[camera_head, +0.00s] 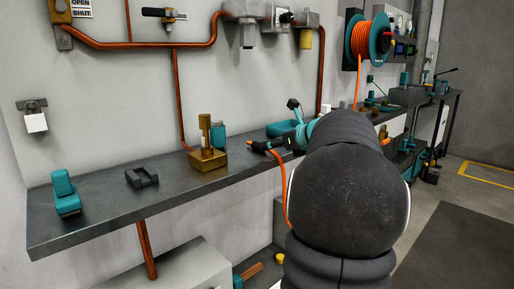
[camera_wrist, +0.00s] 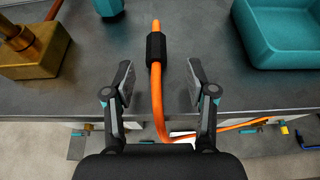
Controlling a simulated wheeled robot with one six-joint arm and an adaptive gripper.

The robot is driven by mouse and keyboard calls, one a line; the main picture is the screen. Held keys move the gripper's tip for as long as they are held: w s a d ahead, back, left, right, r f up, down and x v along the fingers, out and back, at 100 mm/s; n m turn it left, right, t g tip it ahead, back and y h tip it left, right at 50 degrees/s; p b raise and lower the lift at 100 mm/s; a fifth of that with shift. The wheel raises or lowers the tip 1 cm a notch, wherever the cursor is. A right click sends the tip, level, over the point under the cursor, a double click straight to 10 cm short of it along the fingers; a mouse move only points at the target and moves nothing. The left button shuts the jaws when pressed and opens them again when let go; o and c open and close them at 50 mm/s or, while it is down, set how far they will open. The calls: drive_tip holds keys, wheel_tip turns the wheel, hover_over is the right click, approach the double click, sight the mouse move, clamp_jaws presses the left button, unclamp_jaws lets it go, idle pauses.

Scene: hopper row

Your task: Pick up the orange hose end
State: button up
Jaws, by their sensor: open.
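The orange hose end (camera_wrist: 155,47) with a black collar lies on the dark shelf (camera_wrist: 220,88), its tip pointing away towards the wall side. The hose bends over the shelf's front edge and runs off to the right. In the head view the hose end (camera_head: 262,147) shows just left of my arm. My gripper (camera_wrist: 158,82) is open, with one finger on each side of the hose and a gap on both sides. The black collar is slightly beyond the fingertips. My arm covers much of the gripper in the head view.
A brass block (camera_head: 207,159) with an upright post stands left of the hose. A teal tray (camera_wrist: 285,35) is on the right. A black bracket (camera_head: 142,177) and a teal object (camera_head: 66,193) sit farther left on the shelf. A hose reel (camera_head: 368,38) hangs on the wall.

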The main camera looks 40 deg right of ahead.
sight(255, 145)
drive_tip(key=shift+a+x, duration=0.15)
drive_tip(key=shift+x, duration=1.2)
drive_tip(key=shift+a+x, duration=0.1)
drive_tip(key=shift+x, duration=1.25)
drive_tip(key=shift+r, duration=0.25)
clamp_jaws()
